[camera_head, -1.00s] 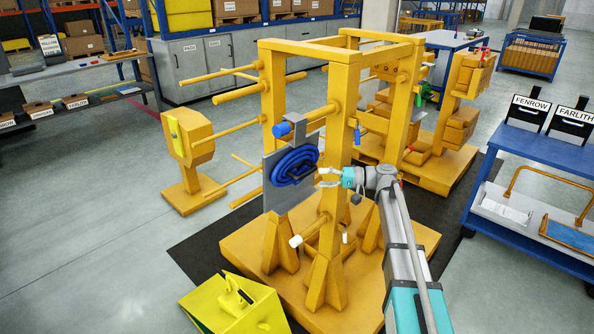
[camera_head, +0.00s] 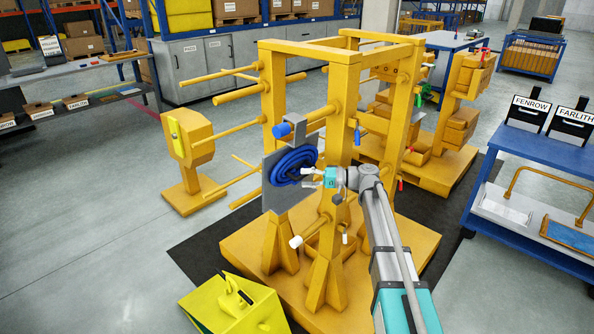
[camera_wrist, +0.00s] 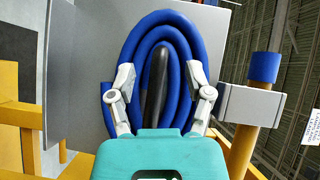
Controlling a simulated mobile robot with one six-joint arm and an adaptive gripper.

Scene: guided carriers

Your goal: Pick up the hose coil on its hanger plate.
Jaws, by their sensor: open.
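The blue hose coil (camera_head: 291,163) lies against a grey hanger plate (camera_head: 281,201) that hangs on a yellow peg with a blue end cap (camera_head: 281,130). My gripper (camera_head: 310,178) is at the right side of the coil. In the wrist view, the coil (camera_wrist: 160,30) fills the middle in front of the plate (camera_wrist: 84,75). A black upright bar (camera_wrist: 155,85) stands in the coil's centre. The fingers of my gripper (camera_wrist: 158,85) are spread, one on each side of the bar, overlapping the coil in the picture. Whether they touch anything cannot be told.
The yellow frame (camera_head: 339,120) with several pegs stands around the plate and close to my arm. A yellow wedge-shaped box (camera_head: 235,305) lies on the floor in front. A blue table (camera_head: 535,150) stands at the right. The grey floor at the left is open.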

